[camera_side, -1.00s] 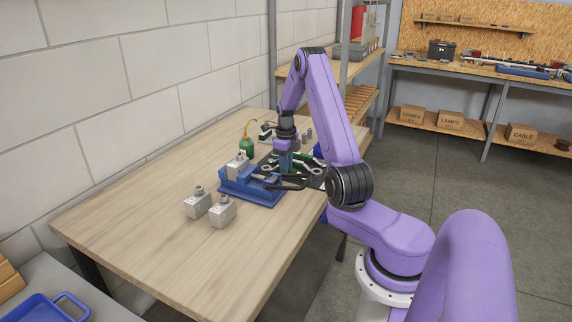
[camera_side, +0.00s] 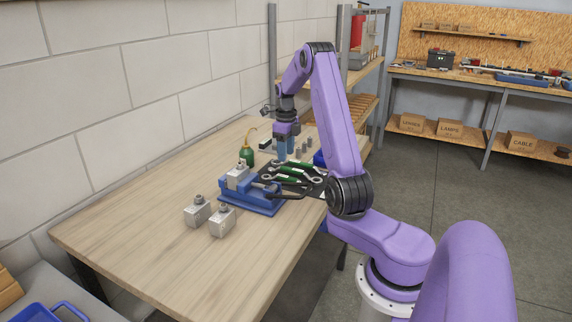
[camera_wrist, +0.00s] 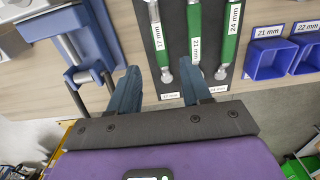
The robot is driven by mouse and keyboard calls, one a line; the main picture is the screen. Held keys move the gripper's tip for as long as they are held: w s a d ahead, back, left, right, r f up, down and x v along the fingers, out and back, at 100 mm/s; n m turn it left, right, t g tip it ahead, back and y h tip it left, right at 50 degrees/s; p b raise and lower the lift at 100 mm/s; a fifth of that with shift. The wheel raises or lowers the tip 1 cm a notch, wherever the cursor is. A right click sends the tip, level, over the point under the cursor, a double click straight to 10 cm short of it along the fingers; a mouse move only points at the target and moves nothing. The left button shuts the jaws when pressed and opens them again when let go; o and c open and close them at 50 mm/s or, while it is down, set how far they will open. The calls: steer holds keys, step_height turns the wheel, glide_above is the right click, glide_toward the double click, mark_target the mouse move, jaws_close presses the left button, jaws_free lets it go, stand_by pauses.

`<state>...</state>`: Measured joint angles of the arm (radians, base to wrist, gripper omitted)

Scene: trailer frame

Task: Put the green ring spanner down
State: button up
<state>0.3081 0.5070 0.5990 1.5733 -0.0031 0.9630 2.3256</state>
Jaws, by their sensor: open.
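Three green-handled spanners lie side by side on a dark mat (camera_wrist: 143,14): the 17 mm spanner (camera_wrist: 155,12), the 21 mm spanner (camera_wrist: 194,20) and the 24 mm spanner (camera_wrist: 230,48). In the side view the green spanners (camera_side: 297,172) lie beyond the vise. I cannot tell which one the task means. My gripper (camera_wrist: 160,68) is open and empty, its blue fingers apart above the near edge of the mat. The right finger hides part of the mat's near edge. In the side view my gripper (camera_side: 287,153) hangs above the table, clear of the spanners.
A blue vise (camera_side: 250,197) stands beside the mat; its frame and handle (camera_wrist: 80,45) show left of my gripper. Blue bins (camera_wrist: 268,62) labelled 21 mm and 22 mm are on the right. A green oil can (camera_side: 247,155) and metal blocks (camera_side: 222,222) stand on the table (camera_side: 150,235).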

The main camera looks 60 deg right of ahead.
steer(key=w+a+r+n, duration=0.1)
steer(key=a+r+n, duration=0.2)
steer(key=a+n, duration=0.8)
steer(key=w+a+r+n, duration=0.2)
steer(key=a+r+n, duration=0.2)
steer(key=a+n, duration=0.75)
steer(key=s+a+n, duration=1.3)
steer(key=s+a, duration=0.1)
steer(key=a, duration=0.3)
steer(key=s+f+n, duration=0.1)
steer(key=s+n, duration=1.2)
steer(key=s, duration=0.1)
steer(key=shift+s+a+f, duration=0.25)
steer(key=shift+a+f, duration=0.05)
steer(key=shift+a, duration=0.05)
